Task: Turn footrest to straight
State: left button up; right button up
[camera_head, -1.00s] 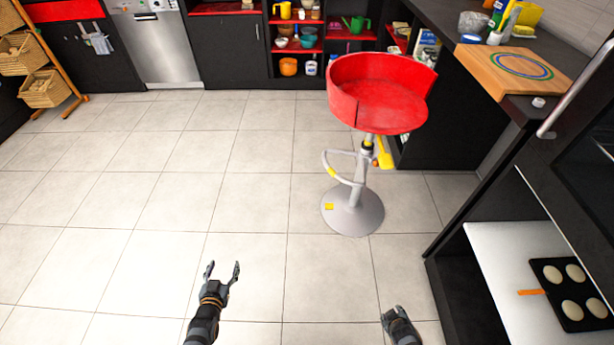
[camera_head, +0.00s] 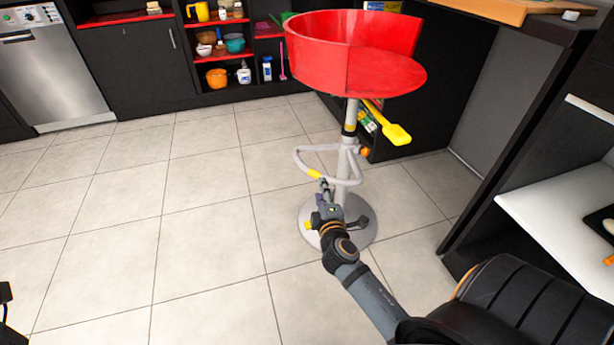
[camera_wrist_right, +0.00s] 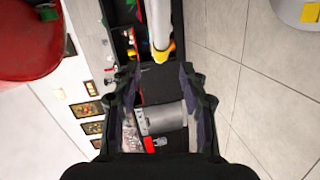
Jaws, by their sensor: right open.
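The bar stool has a red round seat (camera_head: 385,75), a grey post and a round grey base (camera_head: 365,238). Its grey looped footrest (camera_head: 300,158) carries a yellow band and juts to the left of the post. My right gripper (camera_head: 328,198) is open, just below and in front of the yellow band. In the right wrist view, the footrest bar (camera_wrist_right: 158,22) and its yellow band (camera_wrist_right: 163,52) lie beyond the open fingertips (camera_wrist_right: 160,82), not clearly between them. A dark part at the left edge of the head view seems to be my left gripper; its fingers cannot be read.
A yellow lever (camera_head: 392,132) sticks out under the seat. Black cabinets with red shelves (camera_head: 222,62) stand behind. A white counter (camera_head: 570,205) in a dark frame is at right. The tiled floor (camera_head: 200,225) left of the stool is clear.

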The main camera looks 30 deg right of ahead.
aim_at(316, 174)
jog(key=b+x, duration=0.2)
jog(key=x, duration=0.7)
jog(key=shift+w+d+f, duration=0.1)
jog(key=shift+w+d, duration=0.05)
jog(key=shift+w, duration=0.15)
grip_shut()
